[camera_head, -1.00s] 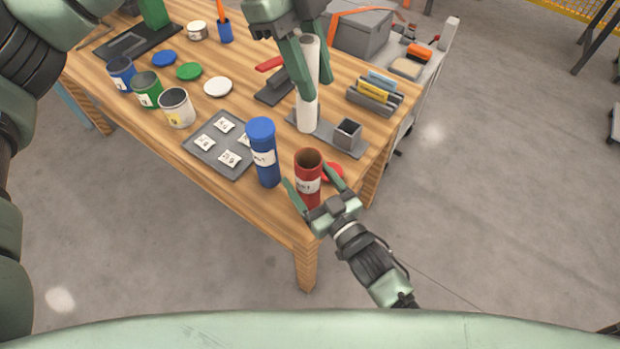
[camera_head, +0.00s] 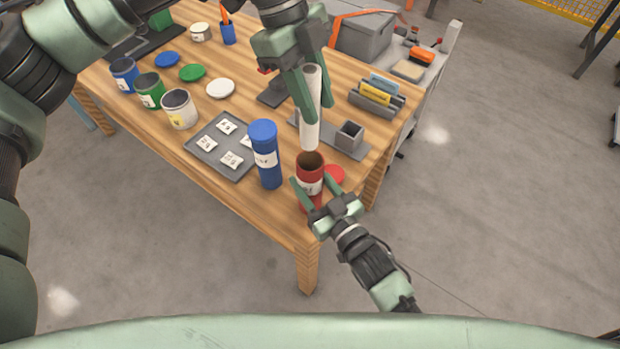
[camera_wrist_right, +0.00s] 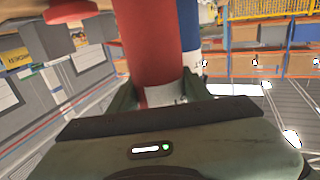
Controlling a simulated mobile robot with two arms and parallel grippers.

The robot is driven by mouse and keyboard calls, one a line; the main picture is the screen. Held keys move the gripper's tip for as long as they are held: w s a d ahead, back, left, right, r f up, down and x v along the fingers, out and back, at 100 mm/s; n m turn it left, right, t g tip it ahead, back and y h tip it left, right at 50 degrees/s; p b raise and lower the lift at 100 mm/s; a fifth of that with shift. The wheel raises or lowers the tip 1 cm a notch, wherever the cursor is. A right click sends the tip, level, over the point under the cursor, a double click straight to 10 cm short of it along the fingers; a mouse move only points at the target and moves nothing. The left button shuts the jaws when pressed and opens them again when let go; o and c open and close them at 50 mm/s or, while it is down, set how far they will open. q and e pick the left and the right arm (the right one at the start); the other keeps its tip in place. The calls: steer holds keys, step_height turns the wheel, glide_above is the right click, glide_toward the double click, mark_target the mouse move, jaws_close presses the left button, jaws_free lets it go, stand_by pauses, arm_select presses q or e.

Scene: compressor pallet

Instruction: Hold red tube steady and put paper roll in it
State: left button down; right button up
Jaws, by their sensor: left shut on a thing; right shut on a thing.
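The red tube (camera_head: 309,174) stands upright and open-topped near the front corner of the table. My right gripper (camera_head: 318,196) is shut on it from the front right; the tube also fills the middle of the right wrist view (camera_wrist_right: 150,45). The white paper roll (camera_head: 311,100) is upright in my left gripper (camera_head: 315,108), which is shut on it from above. A red lid (camera_head: 334,175) lies just behind the tube.
A blue tube (camera_head: 265,155) stands close left of the red tube. A grey tray (camera_head: 220,147) with white packets lies further left. A grey holder with a square cup (camera_head: 349,135) stands behind. Open cans and lids occupy the table's left side.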

mark_target(317, 141)
arm_select(q)
steer(key=shift+f, duration=4.3)
steer(key=c, duration=1)
jaws_free()
steer(key=shift+o, duration=0.2)
steer(key=shift+r, duration=0.1)
steer(key=v, duration=1.1)
steer(key=shift+a+r, duration=0.15)
steer(key=shift+r, duration=0.2)
steer(key=shift+w, duration=0.1)
arm_select(e)
steer(key=o, duration=1.4)
steer(key=shift+o, duration=0.2)
